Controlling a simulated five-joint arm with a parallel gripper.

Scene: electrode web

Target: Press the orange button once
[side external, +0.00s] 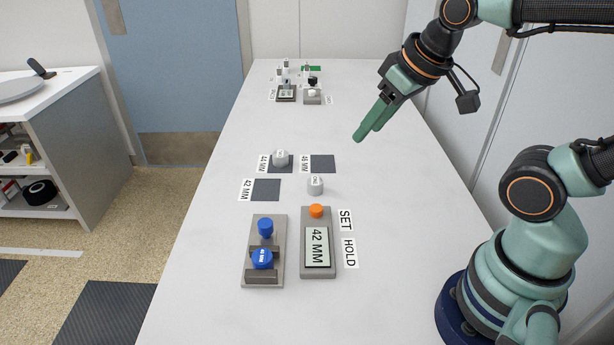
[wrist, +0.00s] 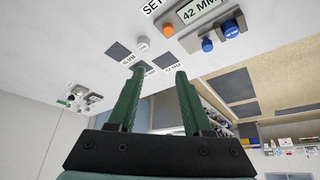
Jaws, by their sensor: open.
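The orange button (side external: 316,211) is a short round cap at the far end of a grey box. The box (side external: 304,243) has a display (side external: 317,247) reading "42 MM" and stands by labels "SET" and "HOLD". In the wrist view the orange button (wrist: 168,30) is near the top, beside the display (wrist: 199,10). My gripper (side external: 365,137) is in the air above the table, beyond the button and to its right. In the wrist view my gripper (wrist: 157,72) shows two green fingers apart, with nothing between them.
A grey fixture (side external: 275,222) with blue parts (side external: 263,258) stands left of the box. A light grey knob (side external: 315,184) stands just behind the button, and another (side external: 281,158) by dark square pads (side external: 322,164). Small devices (side external: 286,93) stand at the far end.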

